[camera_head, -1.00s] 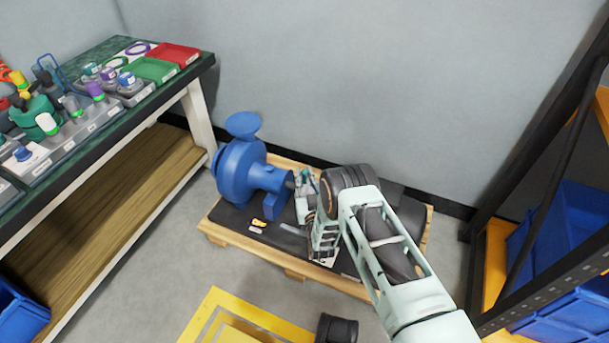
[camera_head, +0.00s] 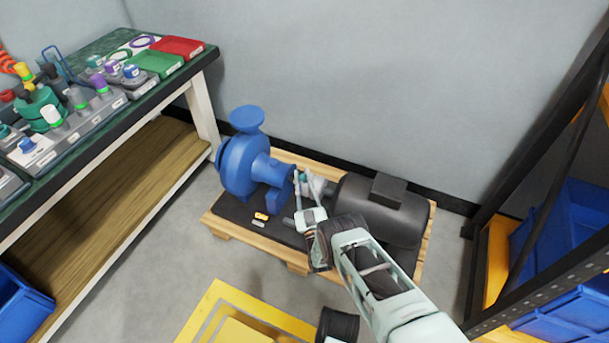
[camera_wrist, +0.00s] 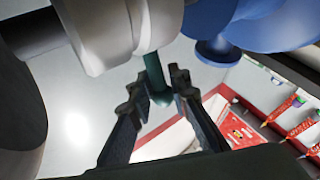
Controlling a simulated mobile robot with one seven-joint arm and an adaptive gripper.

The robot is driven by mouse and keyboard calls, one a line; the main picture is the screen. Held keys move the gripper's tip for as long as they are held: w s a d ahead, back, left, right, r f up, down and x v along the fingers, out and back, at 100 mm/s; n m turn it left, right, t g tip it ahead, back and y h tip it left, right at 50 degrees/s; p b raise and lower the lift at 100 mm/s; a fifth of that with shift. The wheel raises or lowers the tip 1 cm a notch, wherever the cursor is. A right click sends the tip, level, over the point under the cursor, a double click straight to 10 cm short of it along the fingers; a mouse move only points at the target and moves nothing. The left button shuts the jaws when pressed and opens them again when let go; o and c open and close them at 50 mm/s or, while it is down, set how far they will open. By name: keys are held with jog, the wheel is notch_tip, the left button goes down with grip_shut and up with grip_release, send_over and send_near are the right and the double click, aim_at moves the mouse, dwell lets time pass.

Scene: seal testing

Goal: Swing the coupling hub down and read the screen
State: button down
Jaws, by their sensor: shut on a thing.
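The light grey coupling hub (camera_head: 316,184) sits between the blue pump (camera_head: 243,168) and the dark motor (camera_head: 383,212) on a wooden pallet. It fills the top of the wrist view (camera_wrist: 105,32). A dark teal rod (camera_wrist: 153,72) with a rounded end hangs below the hub in the wrist view. My gripper (camera_wrist: 160,92) has its two dark fingers closed around this rod, just under the hub. In the head view my gripper (camera_head: 301,192) reaches the coupling from the front, partly covering it. I can make out no screen.
A small orange-and-black item (camera_head: 261,216) lies on the pallet's dark mat in front of the pump. A workbench (camera_head: 130,112) with trays and parts stands left. A rack with blue bins (camera_head: 570,235) stands right. A yellow platform (camera_head: 205,305) is on the floor in front.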

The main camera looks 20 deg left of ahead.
jog(key=shift+s+d+f+n+y, duration=0.1)
jog(key=shift+s+f+n+y, duration=0.2)
jog(key=shift+n, duration=0.1)
dwell(0.3)
jog(key=c, duration=2)
grip_release()
jog(key=shift+r, duration=0.1)
jog(key=shift+r, duration=0.15)
jog(key=shift+r, duration=4.85)
